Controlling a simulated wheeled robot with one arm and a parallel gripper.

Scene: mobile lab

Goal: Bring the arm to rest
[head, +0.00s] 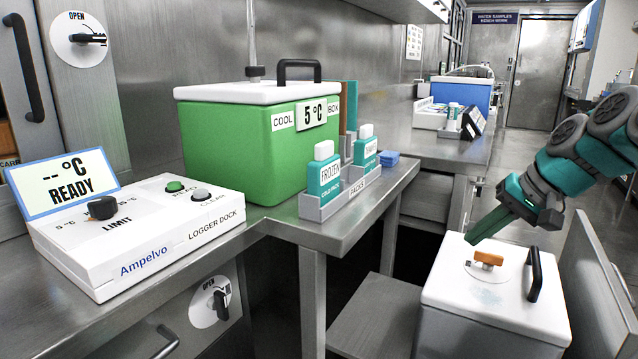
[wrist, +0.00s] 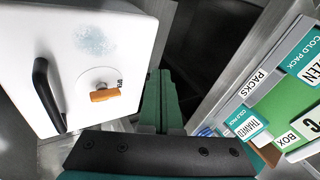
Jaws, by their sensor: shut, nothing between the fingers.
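My gripper (head: 480,235) is at the right of the head view, at the end of my teal and dark grey arm. Its fingers are shut and empty, pointing down and to the left. They appear over or near the back-left edge of a white-lidded box (head: 520,313); I cannot tell the exact gap. In the wrist view, the shut fingers of my gripper (wrist: 160,105) are dark green, between the white lid (wrist: 120,40) on the left and the bench with cold packs on the right. No contact is visible.
The lid has an orange latch (head: 488,258) and a black handle (head: 535,274). A green cool box (head: 222,150) reading 5 °C, a rack of cold packs (head: 310,207) and a white logger dock (head: 140,262) stand on the steel bench (head: 275,238). A grey panel (head: 597,285) stands right of the box.

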